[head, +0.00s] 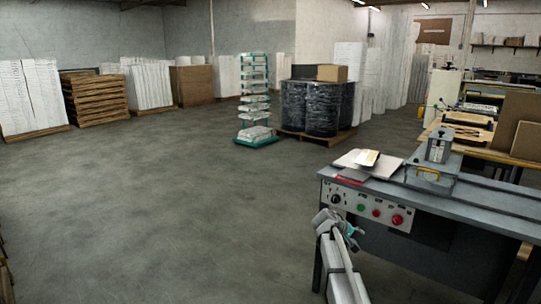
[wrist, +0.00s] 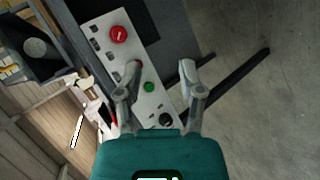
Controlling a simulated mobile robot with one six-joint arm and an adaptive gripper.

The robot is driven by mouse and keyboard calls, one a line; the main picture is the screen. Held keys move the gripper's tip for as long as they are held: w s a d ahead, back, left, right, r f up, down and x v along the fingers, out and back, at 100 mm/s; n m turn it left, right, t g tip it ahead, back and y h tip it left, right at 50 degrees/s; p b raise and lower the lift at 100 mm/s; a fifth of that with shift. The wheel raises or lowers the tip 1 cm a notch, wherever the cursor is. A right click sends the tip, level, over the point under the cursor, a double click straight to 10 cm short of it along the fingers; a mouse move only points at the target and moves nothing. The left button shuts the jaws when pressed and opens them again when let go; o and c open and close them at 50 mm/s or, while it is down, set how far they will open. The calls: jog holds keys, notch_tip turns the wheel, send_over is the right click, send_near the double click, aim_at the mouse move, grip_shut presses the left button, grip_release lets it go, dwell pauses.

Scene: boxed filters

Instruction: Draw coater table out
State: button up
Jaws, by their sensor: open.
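The coater is a long grey bench machine at the right of the head view, with a pale control panel (head: 368,205) on its near end. A grey block with a yellow handle (head: 428,173) sits on its top. My gripper (head: 352,232) is in front of the panel end, low and near its left corner. In the wrist view my gripper (wrist: 160,68) has its two fingers spread with nothing between them. Beyond them is the panel with a red button (wrist: 119,34), a green button (wrist: 149,87) and a black knob (wrist: 166,119). I cannot tell whether a finger touches it.
Flat sheets (head: 368,161) lie on the machine's left end. A wooden workbench (head: 470,150) stands behind it. Black wrapped drums (head: 322,108) and a teal rack (head: 255,132) stand farther back. The grey floor (head: 180,210) to the left is clear.

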jog(key=s+a+f+m+g+y, duration=0.1)
jog(key=s+a+f+y, duration=0.3)
jog(key=s, duration=0.7)
jog(key=s+a+f+m+g+y, duration=0.1)
jog(key=s+a+g+y, duration=0.15)
jog(key=s+a, duration=0.6)
jog(key=s+a+f+m+g+y, duration=0.1)
jog(key=s+a+f+y, duration=0.25)
jog(key=s, duration=0.95)
notch_tip(320, 180, up, 19)
jog(key=w+p, duration=0.1)
jog(key=p, duration=1.7)
jog(key=shift+d, duration=0.35)
